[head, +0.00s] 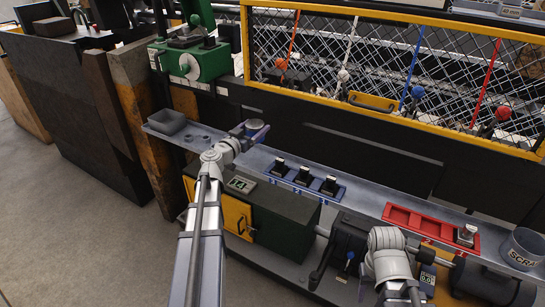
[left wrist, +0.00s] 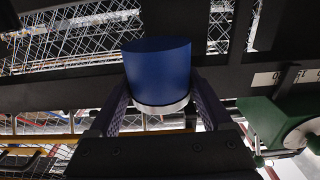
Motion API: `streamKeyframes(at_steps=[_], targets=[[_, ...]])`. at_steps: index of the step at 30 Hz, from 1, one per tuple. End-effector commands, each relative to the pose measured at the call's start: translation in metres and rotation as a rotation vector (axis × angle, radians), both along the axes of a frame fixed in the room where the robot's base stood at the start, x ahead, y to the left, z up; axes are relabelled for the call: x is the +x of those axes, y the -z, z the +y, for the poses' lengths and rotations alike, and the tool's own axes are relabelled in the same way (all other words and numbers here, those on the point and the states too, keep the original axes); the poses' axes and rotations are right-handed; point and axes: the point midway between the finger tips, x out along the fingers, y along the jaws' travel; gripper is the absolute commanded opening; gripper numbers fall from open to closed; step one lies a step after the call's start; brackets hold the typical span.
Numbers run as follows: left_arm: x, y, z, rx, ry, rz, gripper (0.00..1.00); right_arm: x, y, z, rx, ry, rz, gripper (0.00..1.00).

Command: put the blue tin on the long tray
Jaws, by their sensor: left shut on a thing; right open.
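The blue tin (left wrist: 157,68) is held between the fingers of my left gripper (left wrist: 155,105), seen in the left wrist view. In the head view the tin (head: 255,126) shows a grey round top, and my left gripper (head: 240,131) holds it at the ledge's left part. Whether the tin touches the ledge cannot be told. The long grey tray-like ledge (head: 350,187) runs along the front of the machine from left to right. My right arm's pale joint (head: 386,240) shows at lower right; its fingers cannot be made out.
A grey bin (head: 166,121) stands at the ledge's left end. A blue holder (head: 305,178) with black-topped pieces sits mid-ledge. A red tray (head: 410,222) and a scrap bucket (head: 521,247) stand at right. A yellow-framed mesh (head: 400,60) is behind. The ledge between the blue holder and red tray looks clear.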

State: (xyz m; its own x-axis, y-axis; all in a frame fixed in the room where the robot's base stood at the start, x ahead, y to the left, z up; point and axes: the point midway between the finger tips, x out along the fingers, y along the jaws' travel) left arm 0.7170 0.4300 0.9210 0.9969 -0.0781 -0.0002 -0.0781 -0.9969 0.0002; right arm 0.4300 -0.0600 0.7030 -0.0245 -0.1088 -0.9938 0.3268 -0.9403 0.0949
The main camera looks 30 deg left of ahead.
Motion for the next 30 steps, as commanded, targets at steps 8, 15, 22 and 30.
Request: streamKeyframes(at_steps=[8,15,22,30], targets=[[0.000,0.047,0.000,0.000,0.000,0.000,0.13,0.000,0.047,0.000,0.000,0.000,0.000,0.50],[0.000,0.056,0.000,-0.001,0.000,0.000,0.13,0.000,0.056,0.000,0.000,0.000,0.000,0.50],[0.000,0.069,0.000,0.000,0.000,0.000,0.13,0.000,0.069,0.000,0.000,0.000,0.000,0.50],[0.000,0.095,0.000,0.000,0.000,0.000,0.13,0.000,0.095,0.000,-0.002,-0.001,-0.001,0.50]])
